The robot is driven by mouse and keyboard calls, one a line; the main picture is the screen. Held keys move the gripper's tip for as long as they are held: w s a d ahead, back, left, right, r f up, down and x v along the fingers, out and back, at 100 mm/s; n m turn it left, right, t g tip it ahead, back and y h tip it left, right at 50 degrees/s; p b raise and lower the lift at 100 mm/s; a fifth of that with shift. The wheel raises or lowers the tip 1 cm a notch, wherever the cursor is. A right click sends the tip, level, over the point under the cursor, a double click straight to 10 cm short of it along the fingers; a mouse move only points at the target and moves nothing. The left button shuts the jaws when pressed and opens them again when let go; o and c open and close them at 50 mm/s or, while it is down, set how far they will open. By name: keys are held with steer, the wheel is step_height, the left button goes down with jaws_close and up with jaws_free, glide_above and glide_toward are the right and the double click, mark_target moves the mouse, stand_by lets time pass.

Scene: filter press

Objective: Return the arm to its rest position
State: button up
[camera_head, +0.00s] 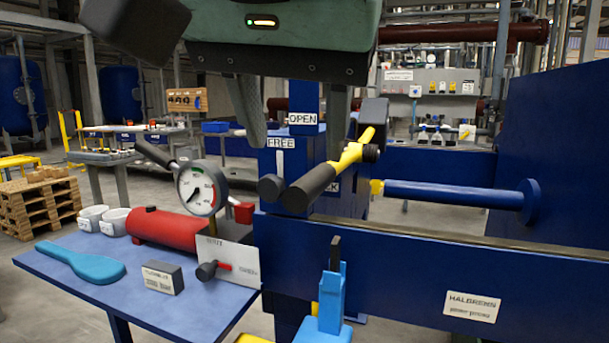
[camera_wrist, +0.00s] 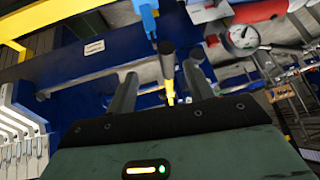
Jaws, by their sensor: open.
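My gripper (camera_head: 296,150) hangs fingers-down at the top middle of the head view. Its two grey fingers are spread with nothing held between them. Below the fingertips is a yellow lever (camera_head: 352,152) with a black grip (camera_head: 311,188), on the blue press. In the wrist view the black grip (camera_wrist: 167,52) appears between the two fingers, with no visible contact. How far it lies beyond the fingertips is hard to tell. My gripper's green body fills the bottom of the wrist view.
A blue side table (camera_head: 75,282) holds a red cylinder (camera_head: 165,228), a pressure gauge (camera_head: 202,189), a blue paddle (camera_head: 85,262) and white cups. A blue rail (camera_head: 400,275) and a tall blue panel (camera_head: 560,160) stand at right. A light-blue clamp-like part (camera_head: 331,300) is in front.

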steer(key=s+d+f+n+g, duration=0.2)
steer(key=d+f+n, duration=0.25)
steer(key=f, duration=0.55)
steer(key=s+d+f+n+g+y, duration=0.1)
steer(key=s+d+f+n+g, duration=0.15)
steer(key=d+f, duration=0.6)
steer(key=s+d+f+n+g, duration=0.2)
steer(key=d+f+n+g, duration=0.15)
steer(key=f, duration=0.95)
step_height(320, 180, up, 13)
steer(key=a+p, duration=0.1)
steer(key=p, duration=1.2)
steer(key=shift+r+n+t, duration=0.15)
steer(key=shift+n+t, duration=0.2)
steer(key=shift+t, duration=0.05)
steer(key=shift+s, duration=0.1)
